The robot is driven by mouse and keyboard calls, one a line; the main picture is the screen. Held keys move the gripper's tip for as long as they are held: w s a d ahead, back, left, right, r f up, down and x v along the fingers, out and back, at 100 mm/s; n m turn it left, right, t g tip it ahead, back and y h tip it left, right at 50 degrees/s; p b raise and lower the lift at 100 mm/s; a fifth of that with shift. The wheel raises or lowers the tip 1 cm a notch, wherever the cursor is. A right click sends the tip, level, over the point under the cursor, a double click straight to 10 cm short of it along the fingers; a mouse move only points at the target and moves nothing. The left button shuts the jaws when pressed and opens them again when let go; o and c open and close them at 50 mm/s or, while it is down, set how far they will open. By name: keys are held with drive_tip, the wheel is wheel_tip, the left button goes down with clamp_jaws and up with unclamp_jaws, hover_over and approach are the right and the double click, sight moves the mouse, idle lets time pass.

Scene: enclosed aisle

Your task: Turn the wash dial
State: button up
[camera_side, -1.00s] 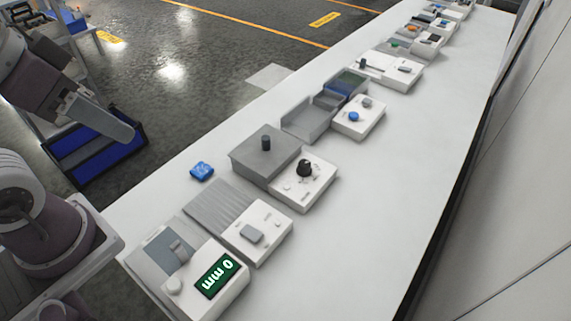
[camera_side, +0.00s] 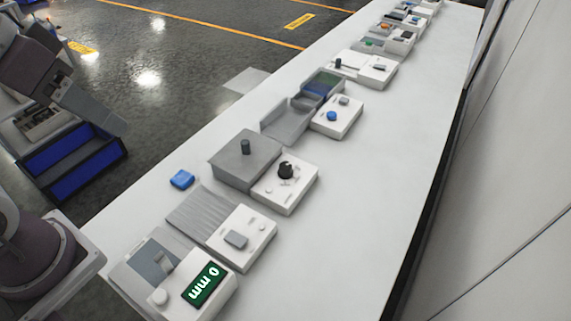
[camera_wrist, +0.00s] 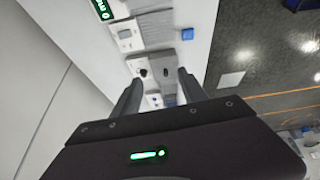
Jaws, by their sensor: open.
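A black round dial (camera_side: 286,170) with small marks around it stands on a white control box (camera_side: 300,183) on the bench; it looks like the wash dial. It also shows in the wrist view as a small dark knob (camera_wrist: 143,72). My gripper (camera_wrist: 158,77) is open and empty. Its two fingers frame the dial and a neighbouring dark peg in the wrist picture, but the bench is well beyond the fingertips and nothing is touched. In the side view my arm is at the far left, off the bench, and its fingertips are hard to make out.
A grey box (camera_side: 232,168) with a dark peg (camera_side: 245,147) adjoins the dial's box. A blue block (camera_side: 182,180) lies by the bench edge. A box with a green "0 mm" display (camera_side: 206,285) stands in front. More devices line the bench behind; a wall runs along the right.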

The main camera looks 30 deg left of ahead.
drive_tip(key=w+d+n+g, duration=0.2)
drive_tip(key=w, duration=0.9)
drive_tip(key=n+g, duration=0.3)
drive_tip(key=n, duration=0.1)
hover_over(285, 165)
wheel_tip(285, 165, down, 20)
wheel_tip(285, 165, down, 9)
drive_tip(key=shift+s+r, duration=0.1)
drive_tip(key=shift+r, duration=0.1)
drive_tip(key=shift+f, duration=0.35)
clamp_jaws()
